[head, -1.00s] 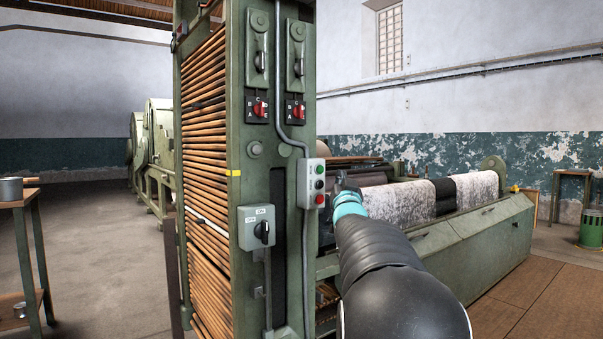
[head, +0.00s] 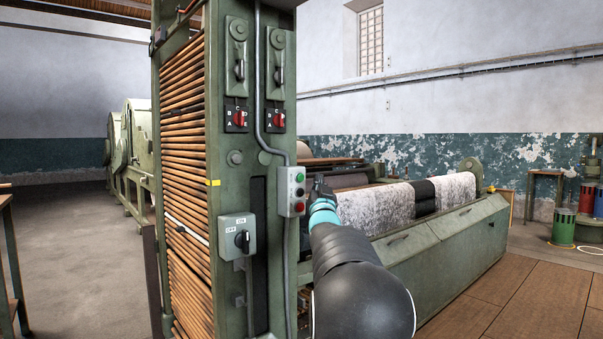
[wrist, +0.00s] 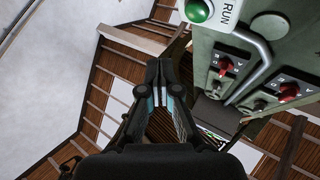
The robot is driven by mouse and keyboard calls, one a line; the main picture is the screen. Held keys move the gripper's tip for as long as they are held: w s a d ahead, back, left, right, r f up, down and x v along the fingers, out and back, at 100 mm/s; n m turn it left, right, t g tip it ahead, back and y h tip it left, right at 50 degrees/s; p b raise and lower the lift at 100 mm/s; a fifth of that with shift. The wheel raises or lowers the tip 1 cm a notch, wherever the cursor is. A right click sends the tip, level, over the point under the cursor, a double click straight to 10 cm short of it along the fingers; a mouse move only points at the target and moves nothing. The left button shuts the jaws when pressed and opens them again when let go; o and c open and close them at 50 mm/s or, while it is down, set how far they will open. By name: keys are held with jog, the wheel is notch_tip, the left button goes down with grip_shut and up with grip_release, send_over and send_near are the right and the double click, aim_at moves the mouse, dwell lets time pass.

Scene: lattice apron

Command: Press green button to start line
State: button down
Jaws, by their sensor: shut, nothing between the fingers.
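The green button (head: 300,176) is the top one on a small grey push-button box (head: 284,191) on the green machine column. A black button and a red button (head: 298,208) sit below it. In the wrist view the green button (wrist: 198,10) is at the top edge, beside a white RUN label (wrist: 231,14). My gripper (head: 320,184) is just right of the box in the head view, partly hidden by my arm. In the wrist view my gripper (wrist: 157,66) is shut and empty, below and left of the green button, apart from it in the picture.
Red rotary switches (head: 237,118) and a grey ON/OFF switch box (head: 236,238) are on the same column (head: 229,190). A grey conduit (head: 264,130) runs down to the button box. Wooden slats line the column's left side. A long green machine (head: 440,248) stands at the right.

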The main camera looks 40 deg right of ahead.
aim_at(300, 178)
jog(key=shift+w+a+p, duration=0.15)
jog(key=shift+w+p, duration=0.55)
jog(key=shift+w, duration=1.7)
jog(key=shift+w, duration=0.15)
jog(key=shift+w, duration=0.25)
